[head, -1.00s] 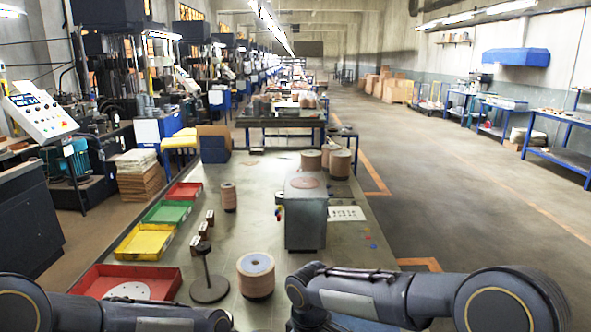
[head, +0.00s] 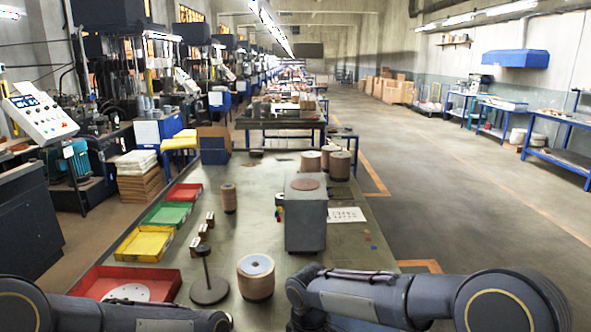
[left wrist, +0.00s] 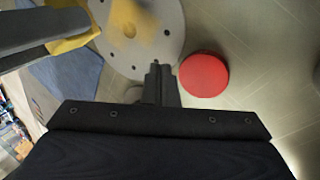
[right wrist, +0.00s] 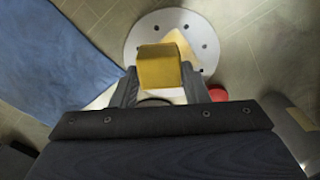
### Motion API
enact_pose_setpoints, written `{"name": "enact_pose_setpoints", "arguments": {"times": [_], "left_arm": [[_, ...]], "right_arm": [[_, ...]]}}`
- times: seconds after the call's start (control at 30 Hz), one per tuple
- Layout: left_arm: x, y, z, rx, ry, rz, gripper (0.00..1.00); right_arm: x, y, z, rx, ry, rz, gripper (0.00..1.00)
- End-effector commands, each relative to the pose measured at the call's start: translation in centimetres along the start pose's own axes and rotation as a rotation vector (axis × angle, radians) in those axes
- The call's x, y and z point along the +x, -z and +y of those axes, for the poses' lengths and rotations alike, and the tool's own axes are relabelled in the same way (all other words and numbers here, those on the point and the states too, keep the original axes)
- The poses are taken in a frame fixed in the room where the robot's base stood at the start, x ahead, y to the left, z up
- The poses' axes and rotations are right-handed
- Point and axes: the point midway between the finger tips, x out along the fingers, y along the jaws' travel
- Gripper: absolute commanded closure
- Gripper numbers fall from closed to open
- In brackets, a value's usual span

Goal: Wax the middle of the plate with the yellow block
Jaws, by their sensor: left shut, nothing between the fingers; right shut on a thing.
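The plate is a pale round disc with small dark holes near its edge. It lies flat in the right wrist view (right wrist: 205,58) and also shows in the left wrist view (left wrist: 168,45). A yellow patch (right wrist: 181,43) covers part of its middle. My right gripper (right wrist: 160,82) is shut on the yellow block (right wrist: 158,67), which hides part of the plate; I cannot tell if they touch. The block also shows at the upper left of the left wrist view (left wrist: 76,40). My left gripper (left wrist: 157,68) is shut and empty, near the plate's edge. Neither gripper shows in the head view.
A round red piece (left wrist: 204,74) lies beside the plate. A blue cloth-like sheet (right wrist: 50,52) lies to the left in the right wrist view. In the head view, a ringed cylinder (head: 256,280), a spindle stand (head: 208,290) and a grey box (head: 305,222) stand beyond my arms.

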Motion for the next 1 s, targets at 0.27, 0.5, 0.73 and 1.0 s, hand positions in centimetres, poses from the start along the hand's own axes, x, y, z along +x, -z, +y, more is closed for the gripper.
{"name": "enact_pose_setpoints", "arguments": {"times": [0.27,0.5,0.73,1.0], "left_arm": [[0.0,0.0,0.0,0.0,0.0,0.0,1.0],[0.3,0.0,-0.2,0.0,0.001,-0.001,1.0],[0.8,0.0,-0.3,0.0,0.0,0.0,1.0],[1.2,0.0,-0.6,0.0,0.0,-0.001,1.0]], "right_arm": [[0.0,0.0,0.0,0.0,0.0,0.0,0.86],[0.0,0.0,0.0,0.0,0.0,0.0,0.86],[0.0,0.0,0.0,0.0,0.0,0.0,0.86],[0.0,0.0,0.0,0.0,0.0,0.0,0.86]]}}
